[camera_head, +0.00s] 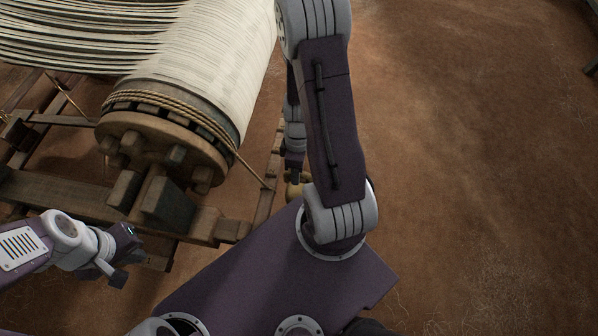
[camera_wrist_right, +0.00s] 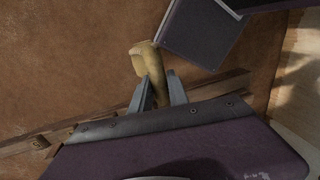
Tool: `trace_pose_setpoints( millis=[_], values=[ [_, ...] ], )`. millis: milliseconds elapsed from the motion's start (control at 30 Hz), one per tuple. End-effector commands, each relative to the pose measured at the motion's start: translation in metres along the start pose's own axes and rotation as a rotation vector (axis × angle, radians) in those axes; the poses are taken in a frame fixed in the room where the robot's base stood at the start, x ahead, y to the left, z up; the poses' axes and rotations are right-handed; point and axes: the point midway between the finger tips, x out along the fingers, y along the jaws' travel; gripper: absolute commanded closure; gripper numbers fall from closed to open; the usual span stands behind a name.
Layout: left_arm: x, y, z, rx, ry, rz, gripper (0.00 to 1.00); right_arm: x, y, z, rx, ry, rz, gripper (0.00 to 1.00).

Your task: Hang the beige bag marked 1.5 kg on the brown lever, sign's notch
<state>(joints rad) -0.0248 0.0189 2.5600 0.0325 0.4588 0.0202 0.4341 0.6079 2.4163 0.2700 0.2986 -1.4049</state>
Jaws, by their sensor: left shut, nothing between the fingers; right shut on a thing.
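No 1.5 kg mark is readable. My left gripper (camera_head: 117,276) is shut and empty at the lower left, near the loom's timbers. I cannot make out the brown lever, its sign or the notch.
The loom's large roller (camera_head: 200,75), wound with pale cloth and rope, stands at the upper left. Its wooden frame (camera_head: 80,198) runs below it. A wooden beam (camera_wrist_right: 65,146) crosses behind the right gripper in the wrist view. Bare brown ground lies clear at the right.

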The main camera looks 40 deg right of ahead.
Motion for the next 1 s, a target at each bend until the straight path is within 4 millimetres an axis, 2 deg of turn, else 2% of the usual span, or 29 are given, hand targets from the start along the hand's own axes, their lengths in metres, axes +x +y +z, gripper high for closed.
trace_pose_setpoints(
  millis=[500, 1000],
  values=[
    [-0.003, 0.000, 0.000, 0.000, 0.000, 0.000, 1.00, 0.007, 0.000, -0.041, -0.004, 0.000, -0.001, 1.00],
    [-0.018, 0.000, -0.002, 0.000, 0.000, 0.000, 1.00, 0.005, 0.001, -0.079, -0.003, 0.000, 0.000, 1.00]
  ],
)
